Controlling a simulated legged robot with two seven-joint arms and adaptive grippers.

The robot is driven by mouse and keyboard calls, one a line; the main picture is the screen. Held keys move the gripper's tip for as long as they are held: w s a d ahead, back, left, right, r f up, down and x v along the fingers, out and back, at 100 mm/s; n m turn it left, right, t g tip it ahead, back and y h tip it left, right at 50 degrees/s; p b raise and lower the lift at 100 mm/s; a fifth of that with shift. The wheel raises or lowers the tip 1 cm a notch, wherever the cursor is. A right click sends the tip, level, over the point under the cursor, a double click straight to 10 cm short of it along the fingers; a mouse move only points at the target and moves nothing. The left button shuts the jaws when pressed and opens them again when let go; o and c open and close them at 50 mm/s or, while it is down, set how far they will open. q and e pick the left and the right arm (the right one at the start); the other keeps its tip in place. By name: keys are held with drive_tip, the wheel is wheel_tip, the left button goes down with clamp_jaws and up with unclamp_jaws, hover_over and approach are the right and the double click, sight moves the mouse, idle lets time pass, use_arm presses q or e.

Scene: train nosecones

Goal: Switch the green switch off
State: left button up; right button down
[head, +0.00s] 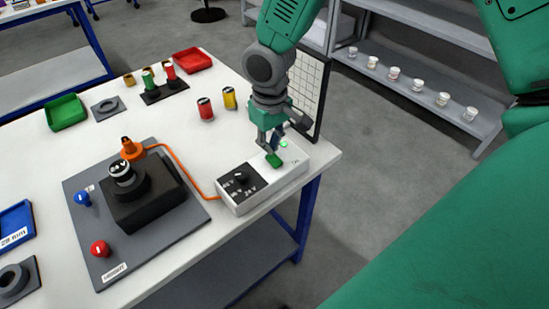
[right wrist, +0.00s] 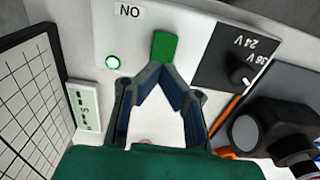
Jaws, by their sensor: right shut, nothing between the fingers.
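The green switch (head: 274,160) is on the white power supply box (head: 235,203) at the table's right corner. My left gripper is not in view.
A black dial panel (head: 240,180) sits on the same box, with an orange cable leading to the grey fixture plate (head: 187,228). A gridded board (head: 309,92) stands close behind my right gripper. Red and yellow cylinders (head: 206,108) stand further left.

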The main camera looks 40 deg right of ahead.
drive_tip(key=shift+f+b, duration=0.4)
drive_tip(key=shift+f, duration=0.55)
drive_tip(key=shift+r, duration=0.15)
wheel_tip(320, 180, up, 7)
drive_tip(key=p, duration=0.7)
idle(0.5)
